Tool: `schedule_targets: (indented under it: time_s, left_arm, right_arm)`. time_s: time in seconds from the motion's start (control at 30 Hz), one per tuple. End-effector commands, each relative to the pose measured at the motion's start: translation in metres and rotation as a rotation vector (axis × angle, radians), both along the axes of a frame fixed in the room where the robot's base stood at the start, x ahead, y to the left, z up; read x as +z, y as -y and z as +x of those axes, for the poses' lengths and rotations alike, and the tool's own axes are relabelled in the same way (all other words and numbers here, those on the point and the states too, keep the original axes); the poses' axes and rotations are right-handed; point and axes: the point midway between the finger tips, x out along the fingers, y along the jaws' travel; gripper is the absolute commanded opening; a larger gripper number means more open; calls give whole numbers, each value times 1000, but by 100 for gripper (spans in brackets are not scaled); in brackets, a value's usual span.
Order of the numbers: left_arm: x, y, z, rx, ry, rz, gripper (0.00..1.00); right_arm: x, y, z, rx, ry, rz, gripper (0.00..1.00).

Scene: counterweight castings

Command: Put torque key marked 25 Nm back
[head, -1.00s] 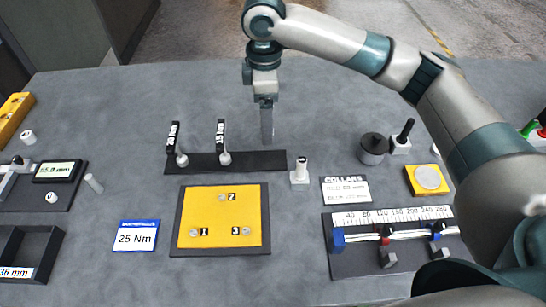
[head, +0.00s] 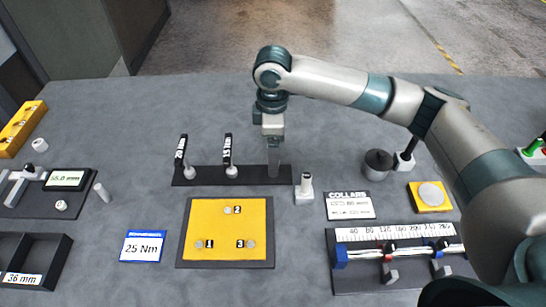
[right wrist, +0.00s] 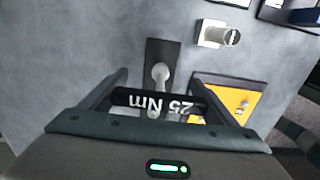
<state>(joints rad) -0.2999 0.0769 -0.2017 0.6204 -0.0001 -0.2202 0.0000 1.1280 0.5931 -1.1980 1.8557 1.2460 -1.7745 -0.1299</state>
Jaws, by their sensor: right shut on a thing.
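My right gripper (head: 273,168) is shut on the torque key marked 25 Nm (right wrist: 140,101). The key's black handle with white lettering lies between the fingers in the right wrist view. In the head view the fingers hide the key. The gripper is at the right end of the dark key rack (head: 205,177); the rack also shows in the right wrist view (right wrist: 155,48). A pale rounded part shows over the rack there; whether the key touches the rack I cannot tell. Two other keys, a left one (head: 181,152) and a 15 Nm one (head: 228,152), stand in the rack. My left gripper is out of view.
A white post block (head: 304,190) stands close to the rack's right end. A yellow board (head: 220,222) with numbered pegs lies in front. A 25 Nm card (head: 143,246) lies front left. A collars card (head: 349,206) and scale fixture (head: 350,257) are at right.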

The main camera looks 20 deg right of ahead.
Motion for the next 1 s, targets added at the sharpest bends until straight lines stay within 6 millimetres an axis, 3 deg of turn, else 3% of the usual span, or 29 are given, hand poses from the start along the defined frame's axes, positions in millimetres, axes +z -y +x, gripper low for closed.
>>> schedule_targets:
  time_s: [0.17, 0.5, 0.9, 0.93, 1.0]
  left_arm:
    - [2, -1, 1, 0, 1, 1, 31]
    - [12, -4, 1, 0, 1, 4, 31]
    - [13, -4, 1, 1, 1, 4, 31]
    - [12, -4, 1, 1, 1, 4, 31]
    - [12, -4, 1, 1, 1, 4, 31]
  right_arm:
    - [-4, 0, 0, 0, -1, -1, 51]
    - [-36, 0, 0, 0, 0, -1, 51]
    - [-39, 0, 0, 1, 1, 0, 51]
    - [-40, 0, 0, 1, 1, 0, 89]
    - [-40, 0, 0, 1, 1, 0, 100]
